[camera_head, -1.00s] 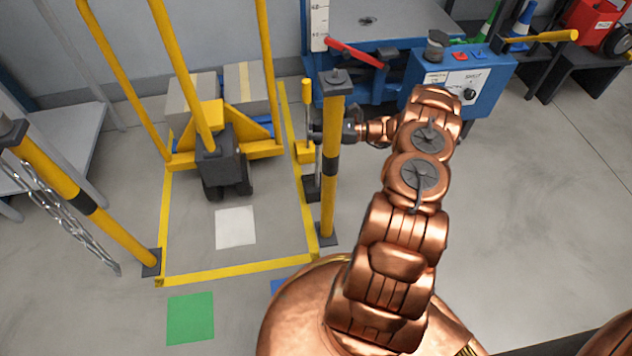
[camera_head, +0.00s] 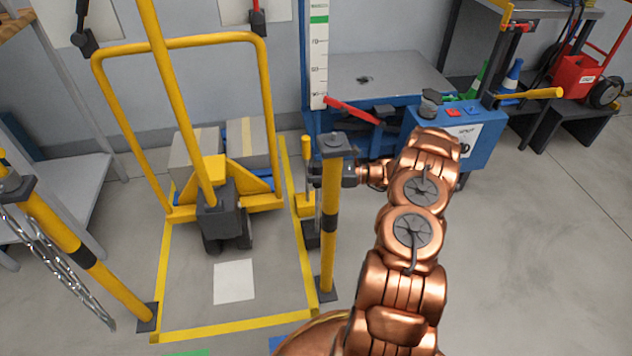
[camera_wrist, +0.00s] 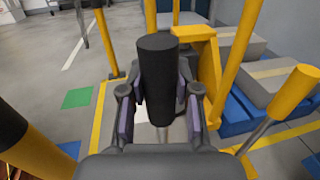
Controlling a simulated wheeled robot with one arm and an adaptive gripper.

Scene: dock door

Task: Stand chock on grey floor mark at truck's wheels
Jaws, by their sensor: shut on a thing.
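The yellow hand truck (camera_head: 268,120) stands inside a yellow floor outline, its dark wheels (camera_head: 228,242) at the front. A pale grey-white square mark (camera_head: 234,281) lies on the floor just in front of those wheels. My gripper (camera_wrist: 159,100) is shut on a dark, upright cylinder (camera_wrist: 158,70), which looks like the chock's handle. The chock's body below it is hidden. In the head view my gripper (camera_head: 322,175) is partly behind a yellow-and-black post, to the right of the truck and above the floor.
The post (camera_head: 330,235) stands close to my gripper. A yellow-gripped lever (camera_head: 306,150) stands beside it, also in the wrist view (camera_wrist: 290,95). A chained post (camera_head: 75,220) is at left. A blue lift table (camera_head: 390,75) is behind. A green mark (camera_wrist: 77,98) lies on open floor.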

